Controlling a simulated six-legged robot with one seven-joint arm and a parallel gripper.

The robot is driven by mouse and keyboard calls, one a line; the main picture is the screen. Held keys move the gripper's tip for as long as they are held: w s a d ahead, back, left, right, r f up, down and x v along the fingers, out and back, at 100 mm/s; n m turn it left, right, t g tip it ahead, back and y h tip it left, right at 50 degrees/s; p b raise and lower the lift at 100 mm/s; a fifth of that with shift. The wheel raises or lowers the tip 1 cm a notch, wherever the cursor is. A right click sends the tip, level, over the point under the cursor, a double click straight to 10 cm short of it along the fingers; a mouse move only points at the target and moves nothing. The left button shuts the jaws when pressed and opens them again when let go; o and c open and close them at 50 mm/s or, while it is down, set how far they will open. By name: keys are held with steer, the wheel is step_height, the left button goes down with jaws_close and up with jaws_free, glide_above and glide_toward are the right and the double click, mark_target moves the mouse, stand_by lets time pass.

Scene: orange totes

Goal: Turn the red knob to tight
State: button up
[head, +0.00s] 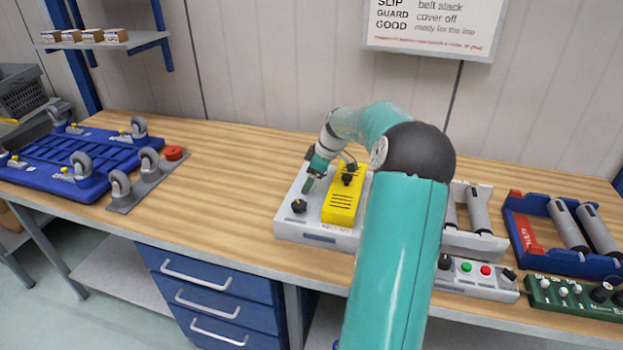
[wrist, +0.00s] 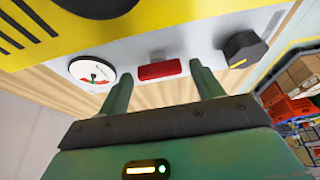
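In the wrist view a red knob (wrist: 160,70), seen as a short red bar, sits on the light face of a machine. My gripper (wrist: 163,80) is open, with one green finger on each side of the bar and visible gaps between; I cannot tell its depth from the knob. A round white dial (wrist: 92,70) with a red mark is to the left, and a black knob (wrist: 243,48) with a yellow line to the right. In the head view my gripper (head: 308,187) is over the white machine base (head: 318,236), beside its yellow cover (head: 342,200); the red bar is hidden there.
A white roller unit (head: 470,240), a button box (head: 478,279), a blue roller frame (head: 522,225) and a green control box (head: 575,299) stand to the right. A blue caster frame (head: 60,170) lies left.

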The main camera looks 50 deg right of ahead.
steer(key=c, duration=0.8)
steer(key=shift+o, duration=0.2)
steer(key=shift+m, duration=0.3)
steer(key=m+h, duration=0.1)
steer(key=m, duration=0.3)
steer(key=shift+a+h, duration=0.2)
steer(key=shift+h, duration=0.2)
steer(key=m+h, duration=0.1)
steer(key=m, duration=0.3)
steer(key=shift+a+m+h, duration=0.15)
steer(key=shift+m+h, duration=0.25)
steer(key=m+h, duration=0.1)
steer(key=m, duration=0.3)
steer(key=shift+w+a+g, duration=0.1)
steer(key=shift+g, duration=0.2)
steer(key=shift+m+g+h, duration=0.6)
steer(key=shift+m+g, duration=0.1)
steer(key=shift+m, duration=1.5)
steer(key=o, duration=1)
